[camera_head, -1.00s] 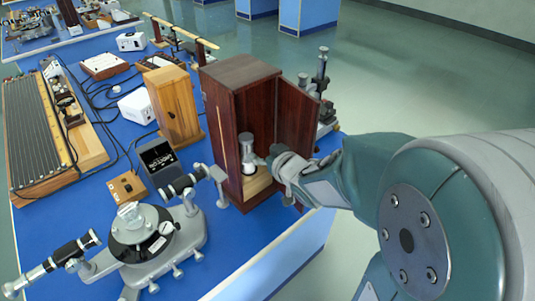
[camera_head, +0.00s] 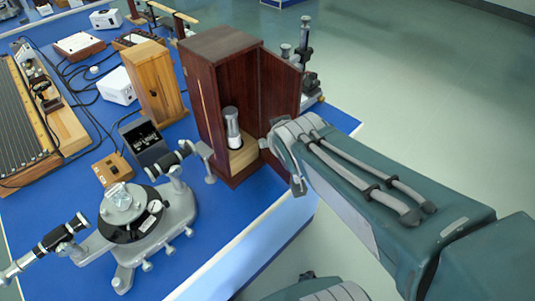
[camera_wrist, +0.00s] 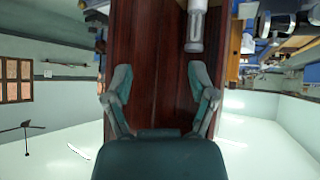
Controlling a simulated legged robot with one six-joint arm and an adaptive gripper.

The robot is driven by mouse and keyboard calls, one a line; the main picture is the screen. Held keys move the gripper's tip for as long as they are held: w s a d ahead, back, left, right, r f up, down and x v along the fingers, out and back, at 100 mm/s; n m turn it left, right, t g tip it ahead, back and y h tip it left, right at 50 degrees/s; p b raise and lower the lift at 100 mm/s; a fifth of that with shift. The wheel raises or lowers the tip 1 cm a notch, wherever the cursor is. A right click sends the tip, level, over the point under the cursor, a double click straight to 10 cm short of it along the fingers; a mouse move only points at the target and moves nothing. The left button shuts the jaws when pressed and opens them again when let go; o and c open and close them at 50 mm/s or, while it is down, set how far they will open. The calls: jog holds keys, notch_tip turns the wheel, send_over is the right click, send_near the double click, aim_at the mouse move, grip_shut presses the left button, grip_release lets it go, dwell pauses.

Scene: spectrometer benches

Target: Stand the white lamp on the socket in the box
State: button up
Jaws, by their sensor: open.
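The white lamp (camera_head: 233,127) stands upright inside the open dark wooden box (camera_head: 208,118). It has a grey, glassy upper part and a white lower part. Its foot is low over the pale wooden floor of the box; the socket under it is hardly visible, so I cannot tell how it is seated. In the wrist view the lamp (camera_wrist: 195,28) shows at the top, right of centre, beyond the fingers. My gripper (camera_wrist: 161,78) is open and empty, facing the dark wood of the box (camera_wrist: 150,50), apart from the lamp.
A spectrometer (camera_head: 135,215) stands at the front left of the blue bench (camera_head: 60,205). A lighter wooden case (camera_head: 158,82) and a small dark meter box (camera_head: 145,143) are left of the box. A metal instrument (camera_head: 305,65) stands behind its open door. The floor at right is free.

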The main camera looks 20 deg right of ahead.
jog(key=s+a+r+g+y, duration=0.1)
jog(key=s+a+g, duration=0.2)
jog(key=s, duration=0.8)
jog(key=shift+a+r+g+y, duration=0.15)
jog(key=shift+a+g+y, duration=0.25)
jog(key=shift+a, duration=0.35)
jog(key=shift+c, duration=1.1)
jog(key=shift+a+n, duration=0.2)
jog(key=shift+n, duration=0.1)
